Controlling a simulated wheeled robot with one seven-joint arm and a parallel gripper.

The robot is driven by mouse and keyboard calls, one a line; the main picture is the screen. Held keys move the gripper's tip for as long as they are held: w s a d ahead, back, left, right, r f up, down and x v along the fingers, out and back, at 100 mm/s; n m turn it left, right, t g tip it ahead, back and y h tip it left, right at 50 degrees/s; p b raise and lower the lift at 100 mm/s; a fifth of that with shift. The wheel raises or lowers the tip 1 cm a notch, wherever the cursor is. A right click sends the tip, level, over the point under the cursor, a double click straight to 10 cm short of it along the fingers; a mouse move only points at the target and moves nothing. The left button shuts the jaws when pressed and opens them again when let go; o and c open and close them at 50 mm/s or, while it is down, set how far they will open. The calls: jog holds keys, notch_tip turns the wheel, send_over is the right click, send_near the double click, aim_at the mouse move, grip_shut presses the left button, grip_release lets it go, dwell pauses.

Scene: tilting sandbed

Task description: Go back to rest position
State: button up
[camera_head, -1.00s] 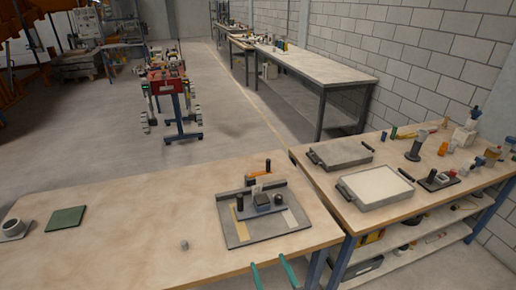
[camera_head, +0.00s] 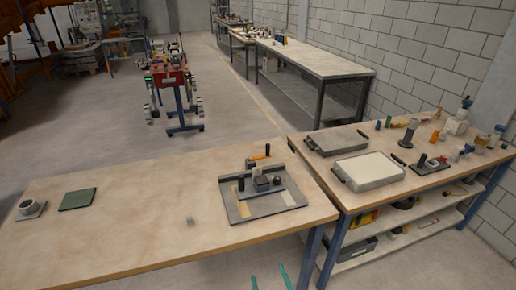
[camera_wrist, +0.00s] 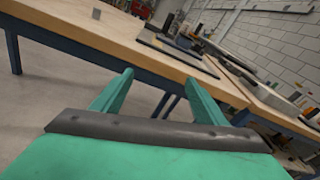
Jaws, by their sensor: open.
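My gripper (camera_head: 269,280) shows at the bottom edge of the head view as two green fingertips, apart with nothing between them. In the wrist view my gripper (camera_wrist: 160,92) has its two green fingers spread wide and empty. It is in front of the near edge of the wooden table (camera_head: 130,235), clear of the tabletop. On that table a grey tilting plate device (camera_head: 262,193) stands at the right end.
A green mat (camera_head: 77,199) and a grey cup on a pad (camera_head: 31,207) are at the left. A second bench (camera_head: 410,190) at the right holds two trays, one white-filled (camera_head: 369,169), and several small items. The middle of the near table is clear.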

jog(key=s+f+n+g+h, duration=0.1)
jog(key=s+f+n+h, duration=0.15)
jog(key=s+n, duration=0.6)
jog(key=s+f+n+g+h, duration=0.1)
jog(key=s+f+n+h, duration=0.3)
jog(key=s, duration=0.7)
jog(key=s+a+r+n+t+y, duration=0.1)
jog(key=s+a+r+n+y, duration=0.1)
jog(key=s+r+n, duration=0.9)
jog(key=s+a+n, duration=0.1)
jog(key=s+n, duration=0.1)
jog(key=n, duration=0.4)
jog(key=shift+a, duration=0.3)
